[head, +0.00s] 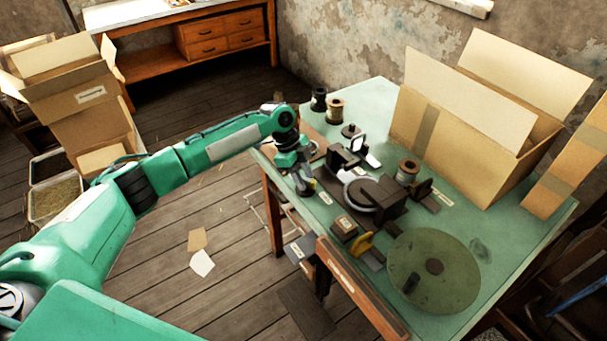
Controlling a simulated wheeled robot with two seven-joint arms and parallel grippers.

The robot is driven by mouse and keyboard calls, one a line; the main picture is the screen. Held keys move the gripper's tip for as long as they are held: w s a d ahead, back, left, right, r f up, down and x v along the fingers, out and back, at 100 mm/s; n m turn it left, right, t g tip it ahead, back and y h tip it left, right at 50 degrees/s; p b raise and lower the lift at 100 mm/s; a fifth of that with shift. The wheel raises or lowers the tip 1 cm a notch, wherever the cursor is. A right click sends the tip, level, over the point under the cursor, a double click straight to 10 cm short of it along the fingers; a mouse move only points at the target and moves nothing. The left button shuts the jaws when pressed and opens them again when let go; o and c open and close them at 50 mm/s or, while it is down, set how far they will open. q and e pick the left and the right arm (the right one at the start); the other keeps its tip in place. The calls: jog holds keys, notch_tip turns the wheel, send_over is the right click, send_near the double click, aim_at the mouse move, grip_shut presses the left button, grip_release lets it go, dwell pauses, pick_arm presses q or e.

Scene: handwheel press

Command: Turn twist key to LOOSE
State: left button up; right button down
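My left arm reaches in from the left, and its gripper (304,185) points down at the left edge of the green-topped table, beside the dark press (368,198). Its fingers are small and dark here, so I cannot tell whether they are open or shut, or touching anything. A yellow lever-like part (363,243) stands on a dark base in front of the press; I cannot tell whether it is the twist key. A small dark block (345,226) with a pale label sits left of it. No LOOSE marking is readable. My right gripper is not in view.
A round green disc (434,270) lies on the table's near part. Spools (335,110) stand at the back left, another spool (407,171) right of the press. A large open carton (470,120) fills the back right. Boxes (85,100) stand on the floor at left.

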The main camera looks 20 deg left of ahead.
pick_arm(q)
grip_shut()
